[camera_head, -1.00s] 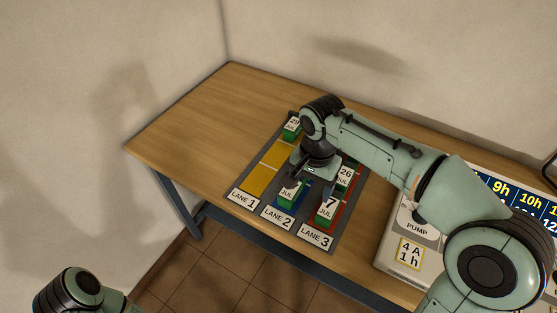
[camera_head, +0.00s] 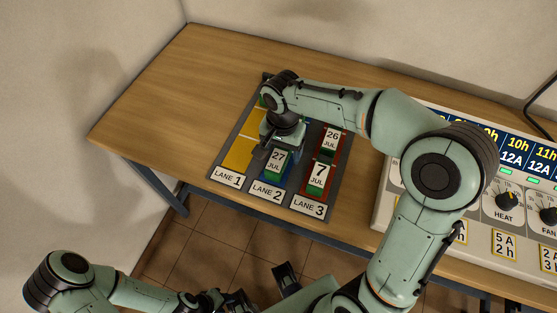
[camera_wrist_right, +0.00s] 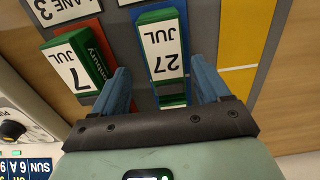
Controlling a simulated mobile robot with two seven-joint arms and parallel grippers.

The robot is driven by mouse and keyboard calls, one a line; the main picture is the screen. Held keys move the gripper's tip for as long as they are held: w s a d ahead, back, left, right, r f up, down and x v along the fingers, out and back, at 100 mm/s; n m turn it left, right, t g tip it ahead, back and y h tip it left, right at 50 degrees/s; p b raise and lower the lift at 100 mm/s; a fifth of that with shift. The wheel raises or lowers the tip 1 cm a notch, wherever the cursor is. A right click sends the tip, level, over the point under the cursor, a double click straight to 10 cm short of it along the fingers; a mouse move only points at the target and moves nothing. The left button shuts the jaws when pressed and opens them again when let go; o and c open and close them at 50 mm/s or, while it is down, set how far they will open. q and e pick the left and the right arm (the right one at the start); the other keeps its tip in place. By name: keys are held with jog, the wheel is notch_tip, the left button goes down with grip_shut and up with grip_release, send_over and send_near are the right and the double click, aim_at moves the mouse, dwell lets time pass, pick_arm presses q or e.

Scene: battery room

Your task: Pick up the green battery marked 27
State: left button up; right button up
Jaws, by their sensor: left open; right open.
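The green battery marked 27 JUL (camera_head: 277,161) stands at the front of lane 2 on the rack. In the right wrist view its white label (camera_wrist_right: 162,52) is plain, upside down. My right gripper (camera_head: 275,146) is above lane 2, just behind this battery in the head view. In the wrist view its two blue fingers (camera_wrist_right: 163,88) are spread and empty, with the battery beyond the gap between them. A second green edge (camera_wrist_right: 173,101) shows between the fingers. My left gripper (camera_head: 250,291) is low at the bottom of the head view, open and away from the table.
A green battery marked 7 (camera_head: 318,178) stands in lane 3 beside it, close to one right finger. Battery 26 (camera_head: 332,138) is behind that one. Yellow lane 1 (camera_head: 240,152) is bare at its front. A control panel (camera_head: 503,198) stands to the right. The table's left part is clear.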

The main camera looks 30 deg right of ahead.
aim_at(278, 157)
jog(key=f, duration=0.3)
jog(key=a+f, duration=0.1)
jog(key=shift+w+f, duration=0.1)
jog(key=shift+f, duration=0.3)
jog(key=shift+d, duration=0.1)
jog(key=c, duration=1.4)
jog(key=shift+r, duration=0.1)
grip_shut()
jog(key=shift+r, duration=0.1)
